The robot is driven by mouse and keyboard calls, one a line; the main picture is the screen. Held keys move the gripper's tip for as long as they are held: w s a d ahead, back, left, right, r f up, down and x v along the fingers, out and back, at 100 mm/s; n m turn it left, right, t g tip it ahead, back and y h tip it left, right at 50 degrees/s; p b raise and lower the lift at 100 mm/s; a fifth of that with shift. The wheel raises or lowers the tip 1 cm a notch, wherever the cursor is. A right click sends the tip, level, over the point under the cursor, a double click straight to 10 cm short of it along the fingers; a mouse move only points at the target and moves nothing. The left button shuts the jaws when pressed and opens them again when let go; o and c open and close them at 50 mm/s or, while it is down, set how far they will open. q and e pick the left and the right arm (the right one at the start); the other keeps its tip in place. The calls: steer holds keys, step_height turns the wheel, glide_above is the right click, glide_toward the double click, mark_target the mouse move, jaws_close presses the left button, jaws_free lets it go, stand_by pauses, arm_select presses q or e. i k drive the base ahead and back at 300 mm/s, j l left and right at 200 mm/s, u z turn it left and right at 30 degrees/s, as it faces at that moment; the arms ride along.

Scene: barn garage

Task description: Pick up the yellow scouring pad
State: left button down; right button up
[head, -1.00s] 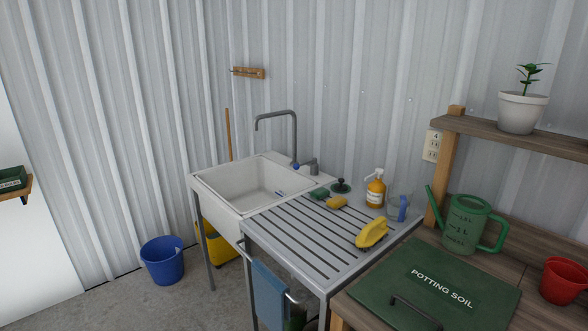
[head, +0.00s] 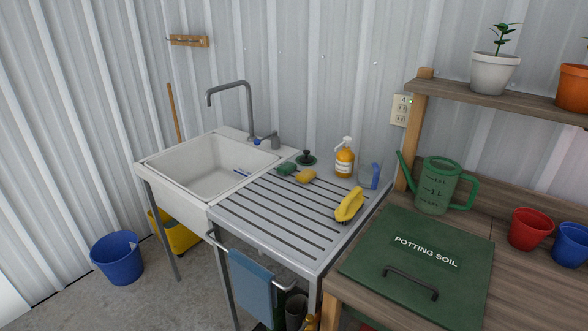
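The yellow scouring pad (head: 306,177) lies on the far part of the slatted metal drainboard (head: 262,222), near the sink's right edge. A green scouring pad (head: 287,169) lies just to its left, very close to it. A yellow brush (head: 349,205) with dark bristles lies nearer the drainboard's right edge. Neither of my grippers shows in the head view, so I cannot see their state.
A white sink (head: 212,168) with a tall tap adjoins the drainboard on the left. A wooden bench with a green potting soil bin (head: 415,260) is at right.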

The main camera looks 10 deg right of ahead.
mark_target(306, 175)
steer(key=i+j+z, duration=0.1)
steer(key=j, duration=0.25)
steer(key=i+j+z, duration=0.1)
steer(key=i+j, duration=0.2)
steer(key=i+j+z, duration=0.15)
steer(key=j, duration=0.3)
steer(key=i+j+z, duration=0.1)
steer(key=j, duration=0.25)
steer(key=i+j+z, duration=0.1)
steer(key=j, duration=0.35)
steer(key=i+j+z, duration=0.1)
steer(key=j, duration=0.3)
steer(key=i+j+z, duration=0.1)
steer(key=j, duration=0.3)
steer(key=i+j+z, duration=0.15)
steer(key=j, duration=0.3)
